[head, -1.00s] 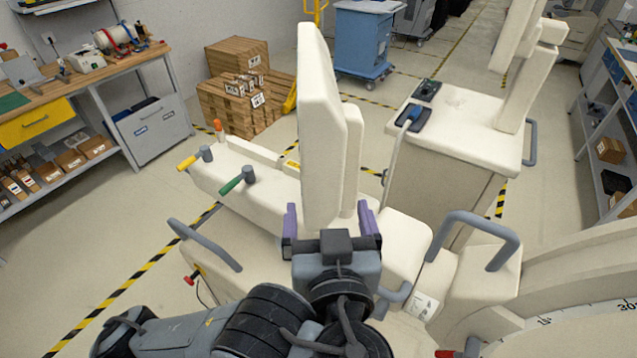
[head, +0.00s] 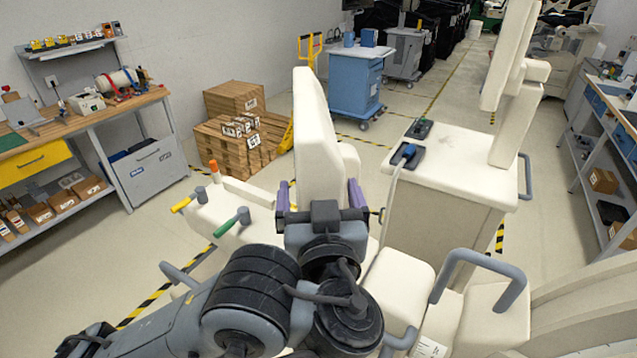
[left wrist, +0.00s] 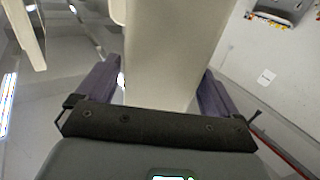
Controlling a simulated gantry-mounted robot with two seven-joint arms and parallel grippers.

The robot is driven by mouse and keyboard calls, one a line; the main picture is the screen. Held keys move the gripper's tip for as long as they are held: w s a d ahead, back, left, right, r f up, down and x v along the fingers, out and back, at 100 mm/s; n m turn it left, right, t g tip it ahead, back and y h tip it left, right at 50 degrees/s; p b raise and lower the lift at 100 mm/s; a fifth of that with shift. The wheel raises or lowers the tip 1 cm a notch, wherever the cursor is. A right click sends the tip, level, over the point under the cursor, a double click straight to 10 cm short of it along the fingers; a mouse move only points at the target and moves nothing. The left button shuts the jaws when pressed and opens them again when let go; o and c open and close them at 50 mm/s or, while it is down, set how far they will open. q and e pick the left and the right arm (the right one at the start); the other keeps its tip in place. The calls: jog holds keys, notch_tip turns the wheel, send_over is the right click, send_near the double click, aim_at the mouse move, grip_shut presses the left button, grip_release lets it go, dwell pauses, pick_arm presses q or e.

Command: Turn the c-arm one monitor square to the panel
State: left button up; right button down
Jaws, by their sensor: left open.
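A cream-covered monitor slab (head: 316,130) stands upright, nearly edge-on, in the middle of the head view. A second cream piece stands close behind its right side. My left gripper (head: 319,195) has its purple fingers open on either side of the slab's lower part. In the left wrist view the slab (left wrist: 172,50) runs between the two fingers (left wrist: 155,82); a gap shows by the left finger, and contact on the right is unclear. The covered body (head: 215,215) below carries yellow and green handles. The panel cannot be made out for certain. My right gripper is not in view.
A second covered cart (head: 450,160) with its own upright slab (head: 510,55) stands close on the right. A grey handle (head: 480,265) rises at front right. A wooden box stack (head: 235,130) and a blue cart (head: 355,85) stand behind.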

pick_arm(q)
jog(key=shift+w, duration=1.2)
